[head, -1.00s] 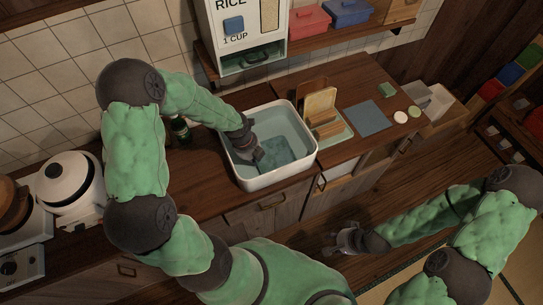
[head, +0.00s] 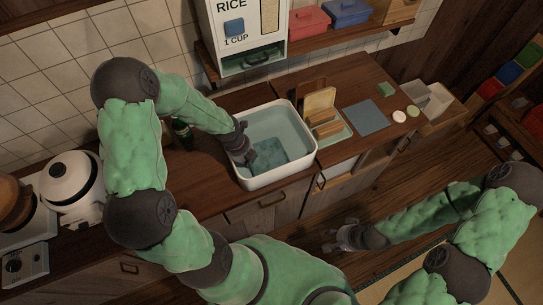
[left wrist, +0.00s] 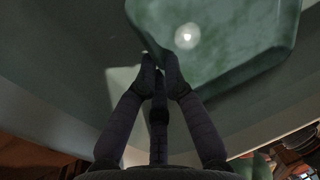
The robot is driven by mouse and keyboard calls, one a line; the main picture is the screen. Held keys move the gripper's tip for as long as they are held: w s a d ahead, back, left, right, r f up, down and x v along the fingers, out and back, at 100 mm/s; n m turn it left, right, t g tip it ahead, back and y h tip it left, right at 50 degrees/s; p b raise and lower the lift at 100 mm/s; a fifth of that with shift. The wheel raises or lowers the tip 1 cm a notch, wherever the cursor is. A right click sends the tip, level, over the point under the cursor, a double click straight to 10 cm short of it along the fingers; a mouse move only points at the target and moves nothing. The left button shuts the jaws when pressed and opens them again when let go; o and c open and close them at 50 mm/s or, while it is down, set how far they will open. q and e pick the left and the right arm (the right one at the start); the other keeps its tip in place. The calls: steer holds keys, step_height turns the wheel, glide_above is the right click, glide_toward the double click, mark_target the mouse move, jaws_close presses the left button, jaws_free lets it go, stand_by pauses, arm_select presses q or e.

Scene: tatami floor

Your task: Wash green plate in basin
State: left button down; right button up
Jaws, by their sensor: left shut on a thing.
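The green plate (head: 270,152) is a square, mottled green dish in the water of the white basin (head: 285,177). In the left wrist view the plate (left wrist: 225,45) fills the upper right, with a bright glint on it. My left gripper (head: 248,161) reaches down inside the basin's left side. In the left wrist view its fingertips (left wrist: 163,64) are close together at the plate's near edge, shut on it. My right gripper (head: 337,240) hangs over the floor in front of the cabinets, away from the basin; its fingers are too small to read.
A dark bottle (head: 182,131) stands left of the basin. A rack with boards (head: 322,115) stands right of it, then a blue-grey mat (head: 366,117) and small round items. A rice dispenser (head: 245,40) hangs behind. A white rice cooker (head: 70,180) is at left.

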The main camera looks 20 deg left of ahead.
mark_target(260, 159)
arm_select(q)
steer(key=shift+w+d, duration=1.4)
steer(key=shift+w, duration=0.2)
steer(key=shift+s+a+p, duration=0.9)
steer(key=shift+s+a, duration=0.75)
steer(key=shift+s, duration=0.3)
steer(key=shift+w, duration=0.1)
steer(key=shift+w+d, duration=0.8)
steer(key=shift+w, duration=0.1)
step_height(260, 159, up, 12)
steer(key=p, duration=1.1)
steer(key=shift+f, duration=0.25)
steer(key=shift+r+p, duration=0.15)
steer(key=shift+p, duration=0.2)
